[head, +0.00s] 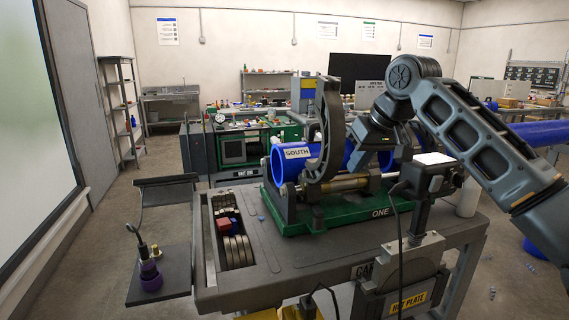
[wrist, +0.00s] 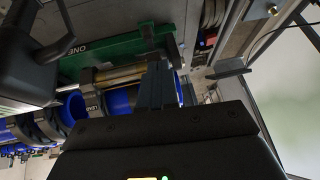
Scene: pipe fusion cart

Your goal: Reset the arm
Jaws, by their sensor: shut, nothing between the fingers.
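My arm reaches in from the right in the head view, bends at a high elbow and drops toward the fusion machine. My gripper shows in the wrist view (wrist: 155,78); its fingers are together and nothing is between them. It hangs over the machine's middle, near the brass-coloured rod. The green machine base (head: 330,217), marked ONE, sits on the grey cart (head: 285,262). A blue pipe (head: 284,167) labelled SOUTH lies in the machine behind a tall dark clamp arch (head: 328,130). I cannot tell whether the gripper touches anything.
A black post-mounted unit (head: 425,178) with a cable stands at the cart's right, close below my arm. A side shelf (head: 165,275) carries a purple-based item (head: 150,276). Floor at left is clear.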

